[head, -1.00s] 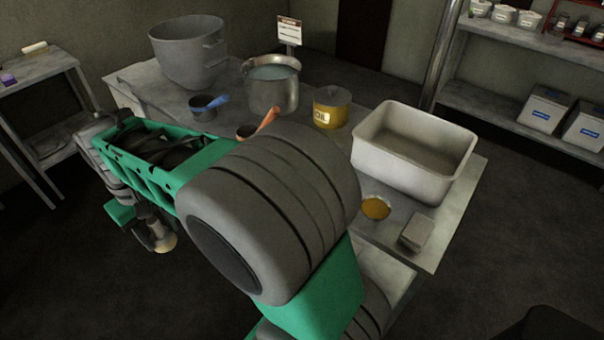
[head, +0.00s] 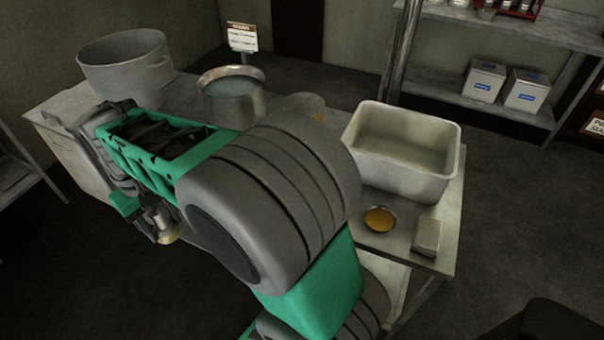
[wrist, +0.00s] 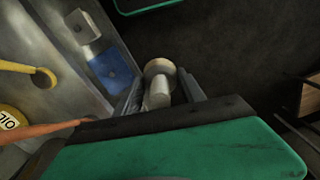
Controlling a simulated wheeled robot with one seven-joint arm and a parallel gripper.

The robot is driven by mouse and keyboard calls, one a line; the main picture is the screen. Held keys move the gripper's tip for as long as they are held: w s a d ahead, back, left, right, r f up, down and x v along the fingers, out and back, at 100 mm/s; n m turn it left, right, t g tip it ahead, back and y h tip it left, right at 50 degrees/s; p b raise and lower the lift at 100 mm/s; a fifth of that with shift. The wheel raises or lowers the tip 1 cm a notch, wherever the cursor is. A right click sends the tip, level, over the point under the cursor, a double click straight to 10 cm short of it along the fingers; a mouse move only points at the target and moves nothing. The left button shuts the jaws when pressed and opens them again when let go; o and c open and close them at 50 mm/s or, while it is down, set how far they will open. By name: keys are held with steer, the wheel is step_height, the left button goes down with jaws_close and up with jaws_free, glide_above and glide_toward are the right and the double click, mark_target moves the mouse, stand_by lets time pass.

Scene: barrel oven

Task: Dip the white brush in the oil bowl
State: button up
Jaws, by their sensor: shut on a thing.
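My gripper (wrist: 161,92) is shut on a pale, cream-ended thing, which looks like the white brush (wrist: 158,70). The brush's round pale end points away from the wrist. In the head view the brush (head: 168,236) hangs below my gripper (head: 156,215), in front of the table's near side; its bristles are not clear. The oil bowl (head: 379,219), small and shallow with orange-yellow oil, sits on the table's right part. It is well to the right of my gripper, apart from the brush. My own arm fills the middle of the head view.
A large white-grey tub (head: 405,150) stands behind the oil bowl, and a small grey block (head: 427,236) right of it. Dark floor lies in front.

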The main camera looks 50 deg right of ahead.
steer(key=s+d+m+p, duration=0.3)
steer(key=s+d, duration=0.1)
steer(key=d, duration=0.8)
steer(key=s+d+m+p, duration=0.25)
steer(key=s+d, duration=0.25)
steer(key=d, duration=0.8)
steer(key=s+d+f+n+p, duration=0.1)
steer(key=s+d+p, duration=0.1)
steer(key=s+d, duration=0.45)
steer(key=s+d+f+p, duration=0.15)
steer(key=s+d, duration=0.25)
steer(key=s, duration=0.6)
steer(key=s+d+f+n+p, duration=0.1)
steer(key=s+d+f+p, duration=0.1)
steer(key=s+d, duration=0.5)
steer(key=shift+s+a+f+b, duration=0.25)
steer(key=shift+a+f+b, duration=0.1)
steer(key=shift+f+b, duration=0.5)
steer(key=shift+s+a+f+b, duration=0.35)
steer(key=shift+f+b, duration=0.35)
steer(key=shift+f, duration=0.35)
steer(key=shift+s+a+f+b, duration=0.2)
steer(key=shift+a+f+b, duration=0.15)
steer(key=shift+f+b, duration=0.5)
steer(key=shift+f, duration=0.65)
step_height(320, 180, up, 7)
steer(key=p, duration=0.4)
